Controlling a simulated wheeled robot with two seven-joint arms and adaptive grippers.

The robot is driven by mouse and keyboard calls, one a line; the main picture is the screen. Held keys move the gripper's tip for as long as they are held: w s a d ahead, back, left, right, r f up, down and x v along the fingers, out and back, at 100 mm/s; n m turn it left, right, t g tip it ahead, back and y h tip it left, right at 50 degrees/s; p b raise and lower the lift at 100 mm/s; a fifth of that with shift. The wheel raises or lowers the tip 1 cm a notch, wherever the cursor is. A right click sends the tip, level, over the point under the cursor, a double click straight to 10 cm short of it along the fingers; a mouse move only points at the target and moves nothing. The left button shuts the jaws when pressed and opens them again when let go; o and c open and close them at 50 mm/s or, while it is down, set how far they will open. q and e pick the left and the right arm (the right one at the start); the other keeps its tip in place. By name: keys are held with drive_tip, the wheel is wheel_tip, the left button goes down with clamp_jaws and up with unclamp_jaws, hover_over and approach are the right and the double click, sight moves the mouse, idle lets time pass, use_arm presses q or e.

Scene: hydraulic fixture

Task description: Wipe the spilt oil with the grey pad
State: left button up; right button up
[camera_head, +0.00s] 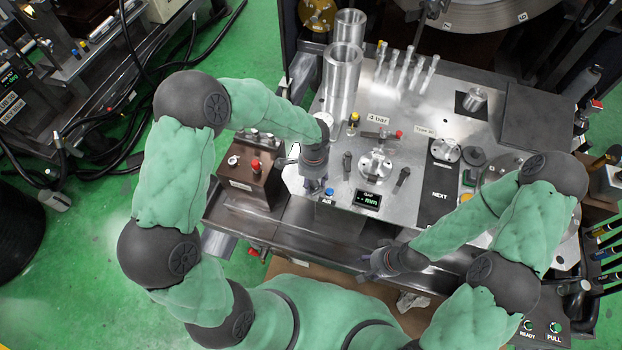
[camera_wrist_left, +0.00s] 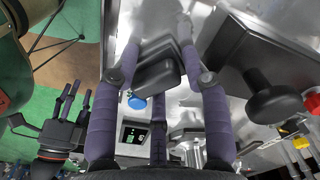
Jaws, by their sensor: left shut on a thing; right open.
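My left gripper (camera_head: 313,184) is low over the left front part of the metal panel (camera_head: 325,222), beside the blue button. In the left wrist view its purple fingers (camera_wrist_left: 155,70) are shut on a dark grey block, which looks like the grey pad (camera_wrist_left: 158,72). The pad is close above or against the shiny metal; I cannot tell which. In the head view the pad is hidden by the gripper. I cannot make out the spilt oil in either view. My right gripper (camera_head: 374,262) is open and empty in front of the panel's front edge; it also shows in the left wrist view (camera_wrist_left: 72,102).
Left of my left gripper stands a brown box with a red knob (camera_head: 255,165). Tall metal cylinders (camera_head: 342,78) stand behind. A gap display (camera_head: 367,200), a round fitting (camera_head: 375,165) and black levers (camera_head: 402,178) are to the right. A blue button (camera_wrist_left: 137,102) is close by.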

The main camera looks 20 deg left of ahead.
use_arm(q)
drive_tip(key=shift+r+p, duration=2.4)
drive_tip(key=shift+r, duration=0.65)
drive_tip(key=shift+r+p, duration=1.25)
drive_tip(key=shift+r, duration=0.3)
drive_tip(key=shift+f, duration=0.1)
